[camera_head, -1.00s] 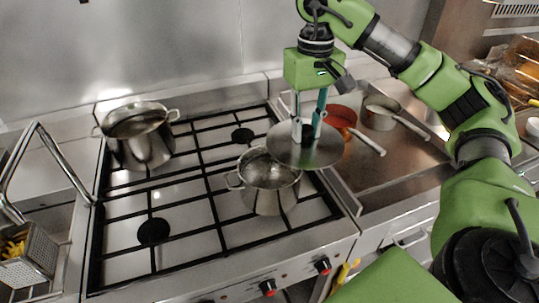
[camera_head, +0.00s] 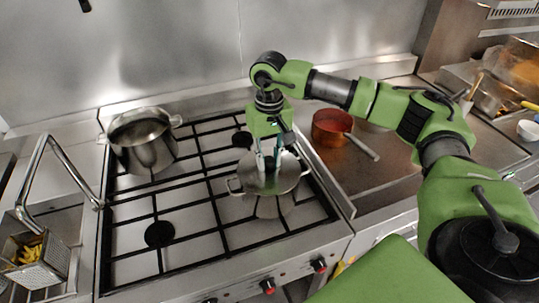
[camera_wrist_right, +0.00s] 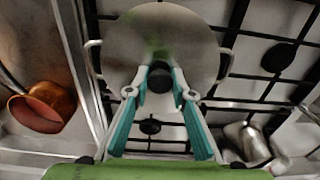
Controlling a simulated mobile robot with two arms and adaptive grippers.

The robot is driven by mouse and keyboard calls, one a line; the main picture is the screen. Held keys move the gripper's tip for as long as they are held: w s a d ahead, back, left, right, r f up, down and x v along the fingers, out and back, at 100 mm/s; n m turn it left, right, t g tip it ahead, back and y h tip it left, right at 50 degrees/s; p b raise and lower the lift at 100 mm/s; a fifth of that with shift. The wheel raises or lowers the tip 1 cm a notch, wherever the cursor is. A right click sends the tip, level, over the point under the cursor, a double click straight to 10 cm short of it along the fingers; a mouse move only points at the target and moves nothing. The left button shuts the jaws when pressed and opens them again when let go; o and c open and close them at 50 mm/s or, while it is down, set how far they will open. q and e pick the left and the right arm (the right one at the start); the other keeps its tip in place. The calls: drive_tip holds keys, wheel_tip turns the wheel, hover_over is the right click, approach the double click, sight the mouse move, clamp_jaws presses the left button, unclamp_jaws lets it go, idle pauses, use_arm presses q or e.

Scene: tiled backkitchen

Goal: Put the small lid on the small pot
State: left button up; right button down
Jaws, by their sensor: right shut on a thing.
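The small pot (camera_head: 272,207) is a steel pot with two side handles, standing on the right part of the stove. The small lid (camera_head: 288,176), a flat steel disc with a dark knob, is over the pot's mouth. In the right wrist view the lid (camera_wrist_right: 160,35) covers the opening, with pot handles showing at both sides. I cannot tell whether the lid touches the rim. My right gripper (camera_head: 268,178) is above the lid, its fingers shut on the knob (camera_wrist_right: 158,80). My left gripper is not in view.
A larger steel pot (camera_head: 145,142) stands at the stove's back left. A copper-red pan (camera_head: 331,127) is on the counter to the right. A metal basket with yellow food (camera_head: 38,262) is at the lower left. The front left burners are clear.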

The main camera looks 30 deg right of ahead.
sight(269, 159)
drive_tip(key=shift+f, duration=0.2)
drive_tip(key=c, duration=1.8)
unclamp_jaws()
drive_tip(key=shift+o, duration=0.2)
drive_tip(key=shift+r, duration=0.25)
wheel_tip(269, 159, up, 12)
drive_tip(key=b, duration=0.4)
drive_tip(key=shift+f, duration=0.15)
